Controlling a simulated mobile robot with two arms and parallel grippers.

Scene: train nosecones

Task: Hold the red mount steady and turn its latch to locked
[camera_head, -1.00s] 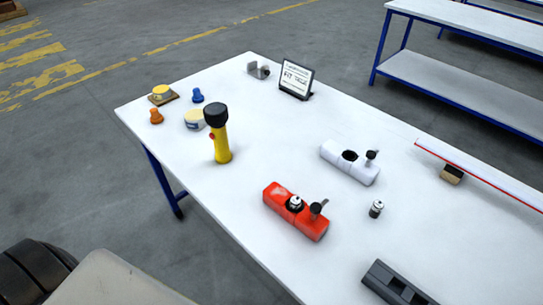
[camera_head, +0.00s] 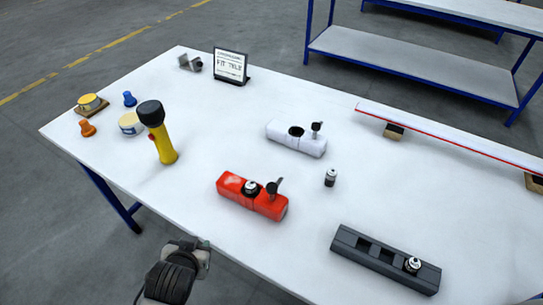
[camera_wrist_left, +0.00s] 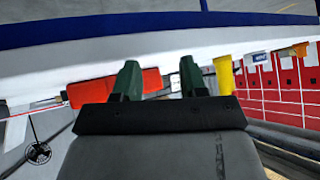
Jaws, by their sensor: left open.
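The red mount (camera_head: 233,188) lies on the white table near its front edge. A dark part with a silver top (camera_head: 250,187) sits in its opening, and the black latch (camera_head: 273,186) sticks up at its right end. My left gripper (camera_head: 197,258) is low in the head view, off the table's front edge and apart from the mount. The left wrist view shows its two green fingers (camera_wrist_left: 160,82) spread with nothing held. A red block (camera_wrist_left: 88,92), which looks like the mount, shows beyond and partly behind them. My right gripper is not in view.
A white mount (camera_head: 285,136) stands behind the red one, with a small loose cylinder (camera_head: 331,177) to its right. A dark grey holder (camera_head: 350,246) lies at front right. A yellow flashlight (camera_head: 163,147) stands left of the red mount. A sign (camera_head: 230,66) stands at the back.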

